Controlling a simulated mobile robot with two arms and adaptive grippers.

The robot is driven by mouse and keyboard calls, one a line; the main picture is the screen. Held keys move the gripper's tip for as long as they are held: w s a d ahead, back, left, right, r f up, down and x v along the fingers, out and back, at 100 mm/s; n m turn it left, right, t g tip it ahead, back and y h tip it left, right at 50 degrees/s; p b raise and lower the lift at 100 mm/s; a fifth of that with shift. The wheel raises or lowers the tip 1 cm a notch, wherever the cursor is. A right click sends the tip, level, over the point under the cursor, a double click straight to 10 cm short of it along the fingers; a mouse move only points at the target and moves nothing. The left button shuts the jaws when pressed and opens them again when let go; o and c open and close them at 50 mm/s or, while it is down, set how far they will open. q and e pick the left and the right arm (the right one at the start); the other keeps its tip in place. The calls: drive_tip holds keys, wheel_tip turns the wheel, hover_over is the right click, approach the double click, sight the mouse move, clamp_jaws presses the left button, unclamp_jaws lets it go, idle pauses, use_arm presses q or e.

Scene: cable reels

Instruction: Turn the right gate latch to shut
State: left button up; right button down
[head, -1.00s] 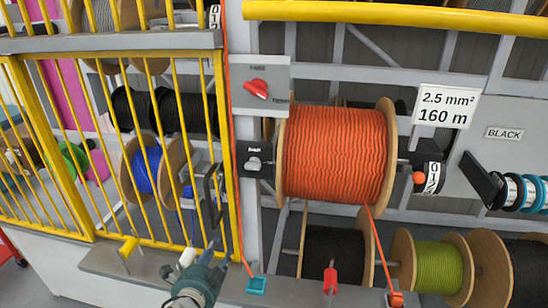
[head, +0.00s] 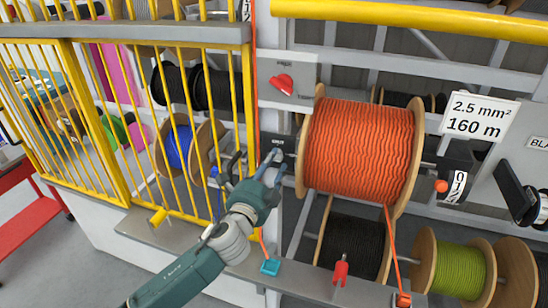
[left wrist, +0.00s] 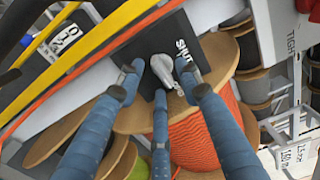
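The right gate latch is a silver knob (left wrist: 160,67) on a dark plate (head: 287,144) beside the right post of the yellow gate (head: 251,100). The plate carries the word SHUT, which shows in the left wrist view. My left gripper (head: 272,160) is at the latch. In the left wrist view its blue fingers (left wrist: 160,75) stand apart around the knob, with small gaps seemingly left at its sides. The head view mostly hides the knob behind the fingers, and I cannot tell which way it points. My right gripper is not in view.
An orange cable reel (head: 360,150) sits close right of the latch. A red knob (head: 281,82) on a grey plate is above. The black gate handle (head: 232,166) is close left. A grey ledge (head: 190,236) with a yellow peg (head: 158,217) runs below.

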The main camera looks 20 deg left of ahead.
use_arm(q)
drive_tip(key=shift+w, duration=0.6)
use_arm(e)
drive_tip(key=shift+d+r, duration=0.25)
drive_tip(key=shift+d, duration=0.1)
use_arm(q)
clamp_jaws()
drive_tip(key=shift+f, duration=0.1)
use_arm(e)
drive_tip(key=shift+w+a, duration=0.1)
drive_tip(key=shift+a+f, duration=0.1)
